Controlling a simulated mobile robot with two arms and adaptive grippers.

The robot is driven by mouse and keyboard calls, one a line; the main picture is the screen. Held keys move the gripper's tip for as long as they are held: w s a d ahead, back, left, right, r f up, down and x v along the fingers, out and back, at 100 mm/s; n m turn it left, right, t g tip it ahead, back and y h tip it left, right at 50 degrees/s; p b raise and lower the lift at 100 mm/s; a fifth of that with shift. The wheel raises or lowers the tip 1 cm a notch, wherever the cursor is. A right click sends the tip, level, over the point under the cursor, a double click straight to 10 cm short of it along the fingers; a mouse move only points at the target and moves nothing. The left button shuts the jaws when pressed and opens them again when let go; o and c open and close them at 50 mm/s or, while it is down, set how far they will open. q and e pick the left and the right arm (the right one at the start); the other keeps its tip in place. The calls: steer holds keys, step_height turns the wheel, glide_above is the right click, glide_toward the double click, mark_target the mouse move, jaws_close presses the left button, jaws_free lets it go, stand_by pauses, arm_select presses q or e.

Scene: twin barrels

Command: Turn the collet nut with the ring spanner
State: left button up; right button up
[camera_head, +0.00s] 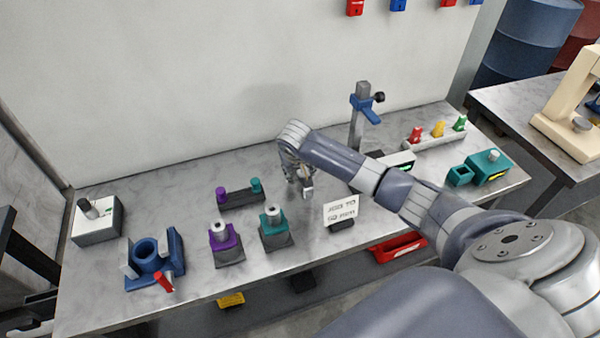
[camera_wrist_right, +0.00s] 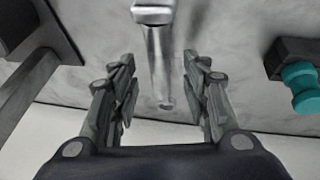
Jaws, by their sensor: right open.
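My right gripper (camera_head: 298,178) hangs over the middle of the bench in the head view. In the right wrist view its fingers (camera_wrist_right: 158,78) are open, with a shiny metal bar between them, probably the ring spanner (camera_wrist_right: 156,50). A gap shows on both sides of the bar. Two barrels, one purple (camera_head: 222,238) and one teal (camera_head: 272,221), stand on grey bases left of the gripper. Each has a pale round top; I cannot tell which carries the collet nut. My left gripper is not in view.
A small rack with purple and teal knobs (camera_head: 240,197) stands behind the barrels. A white sign (camera_head: 341,212) is right of the gripper. A blue fixture (camera_head: 154,262) and grey switch box (camera_head: 97,222) are at left. A blue-clamped post (camera_head: 360,115) rises behind my arm.

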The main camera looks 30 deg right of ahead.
steer(key=shift+w+d+f, duration=0.2)
steer(key=shift+f, duration=0.4)
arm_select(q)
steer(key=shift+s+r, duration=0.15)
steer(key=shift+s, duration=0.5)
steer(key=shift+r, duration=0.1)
arm_select(e)
steer(key=shift+f, duration=0.3)
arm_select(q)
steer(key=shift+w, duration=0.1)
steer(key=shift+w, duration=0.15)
arm_select(e)
jaws_close()
